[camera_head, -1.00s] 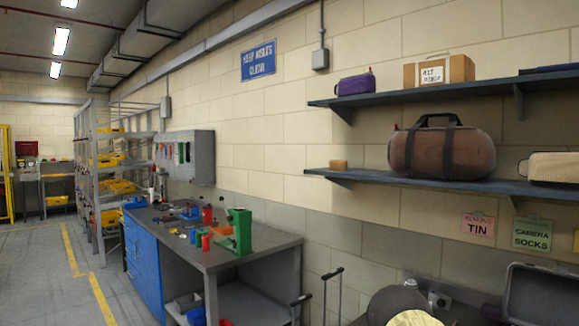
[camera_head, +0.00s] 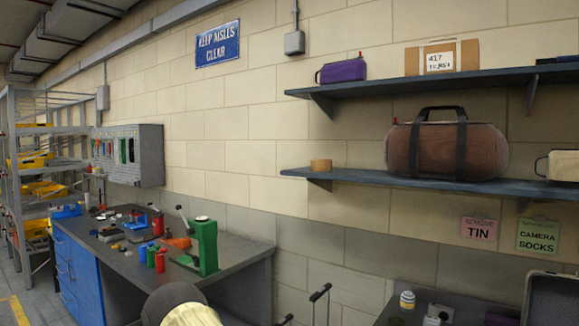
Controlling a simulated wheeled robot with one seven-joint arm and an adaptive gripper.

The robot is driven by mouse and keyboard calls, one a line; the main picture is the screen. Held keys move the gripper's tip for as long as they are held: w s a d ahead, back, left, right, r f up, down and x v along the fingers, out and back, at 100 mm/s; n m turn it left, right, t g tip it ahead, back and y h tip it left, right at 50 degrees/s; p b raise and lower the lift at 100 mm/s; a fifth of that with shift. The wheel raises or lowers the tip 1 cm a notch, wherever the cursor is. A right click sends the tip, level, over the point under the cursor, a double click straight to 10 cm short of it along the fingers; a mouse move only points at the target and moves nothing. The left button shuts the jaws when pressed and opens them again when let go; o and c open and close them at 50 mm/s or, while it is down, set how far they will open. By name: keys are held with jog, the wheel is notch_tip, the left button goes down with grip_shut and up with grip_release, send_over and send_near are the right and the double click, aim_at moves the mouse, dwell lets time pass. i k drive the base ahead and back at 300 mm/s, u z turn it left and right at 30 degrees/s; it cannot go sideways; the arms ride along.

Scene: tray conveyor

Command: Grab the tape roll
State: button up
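A small tan, round, short thing that looks like the tape roll (camera_head: 320,165) sits near the left end of the lower dark wall shelf (camera_head: 350,178). It stands apart from the large brown bag (camera_head: 446,150) to its right. My gripper is not in view. A rounded grey and cream part at the bottom edge, left of centre, looks like part of my arm; it is far below the shelf and to the left of it.
A workbench (camera_head: 235,256) with a green press (camera_head: 207,246), cans and small tools stands at left. A dark surface with a small striped item (camera_head: 407,300) is at lower right.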

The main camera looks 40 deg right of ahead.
aim_at(317, 165)
jog(key=z, duration=0.35)
jog(key=i, duration=0.9)
jog(key=z, duration=0.65)
